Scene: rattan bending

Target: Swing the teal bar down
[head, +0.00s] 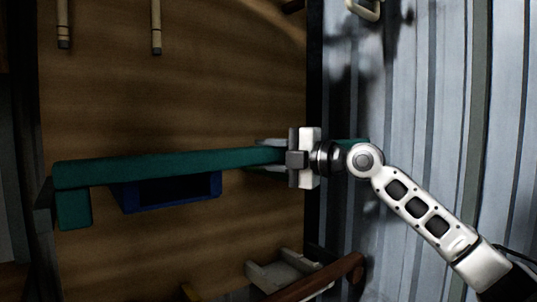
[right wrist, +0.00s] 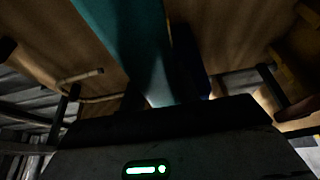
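The long teal bar (head: 170,167) runs across the head view from a downturned block at the left to my right gripper, tilted slightly up to the right. A short teal piece also shows to the right, behind my wrist. My right gripper (head: 270,156) has one pale finger along the upper side of the bar and one along the lower, with no clear gap, so it looks shut on the bar. In the right wrist view the bar (right wrist: 125,40) runs down to the dark gripper body, and the fingertips are hidden. My left gripper is not in view.
A dark blue open frame (head: 170,192) sits just below the bar. Two wooden rods (head: 156,28) show at the upper left. A grey block (head: 283,271) and a reddish-brown rail (head: 318,278) lie at the bottom. The brown surface above the bar (head: 200,100) is largely clear.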

